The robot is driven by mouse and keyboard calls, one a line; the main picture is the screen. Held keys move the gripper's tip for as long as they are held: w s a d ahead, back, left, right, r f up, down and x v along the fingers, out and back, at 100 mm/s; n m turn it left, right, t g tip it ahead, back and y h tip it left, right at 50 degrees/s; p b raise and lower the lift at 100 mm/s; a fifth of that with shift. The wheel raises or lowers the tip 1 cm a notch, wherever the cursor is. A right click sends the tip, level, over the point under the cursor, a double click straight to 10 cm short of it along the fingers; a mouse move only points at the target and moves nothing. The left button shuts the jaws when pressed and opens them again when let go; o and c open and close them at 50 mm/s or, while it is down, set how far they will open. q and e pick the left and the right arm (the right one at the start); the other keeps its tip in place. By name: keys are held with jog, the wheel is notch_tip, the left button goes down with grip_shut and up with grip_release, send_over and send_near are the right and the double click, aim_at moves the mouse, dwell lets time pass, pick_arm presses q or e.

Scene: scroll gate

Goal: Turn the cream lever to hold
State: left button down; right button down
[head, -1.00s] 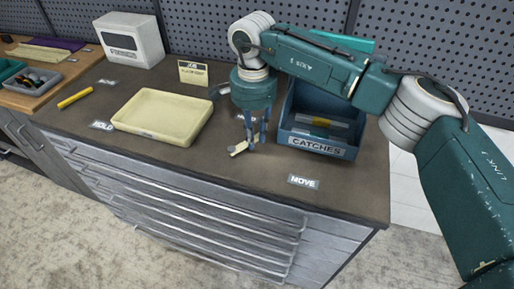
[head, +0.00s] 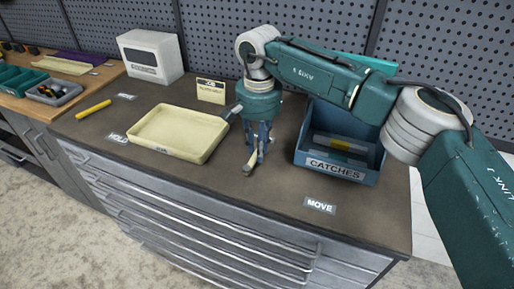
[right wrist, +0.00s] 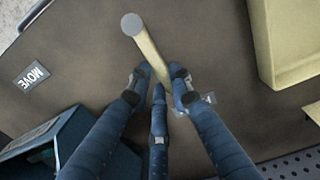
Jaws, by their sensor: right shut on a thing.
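The cream lever (head: 252,163) is a thin cream bar with a grey round end, low over the bench top. Its grey end points toward the bench front. My right gripper (head: 258,150) reaches down from above, shut on the lever. In the right wrist view the lever (right wrist: 150,50) runs between the blue fingers of my right gripper (right wrist: 163,82), which hide its inner end. A small label (right wrist: 208,98) there is partly covered by a finger and unreadable. The MOVE label (head: 320,205) lies to the front right. My left gripper is not in view.
A cream tray (head: 181,153) stands left of my gripper. The blue CATCHES bin (head: 336,168) stands close on the right. A HOLD label (head: 117,138), yellow pen (head: 93,109), sign card (head: 211,91) and white box (head: 150,56) are farther left. The bench front near the gripper is clear.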

jog(key=shift+w+r, duration=0.1)
jog(key=shift+r, duration=0.05)
jog(key=c, duration=1.5)
grip_release()
jog(key=shift+a, duration=0.1)
jog(key=shift+c, duration=0.2)
notch_tip(320, 180, up, 12)
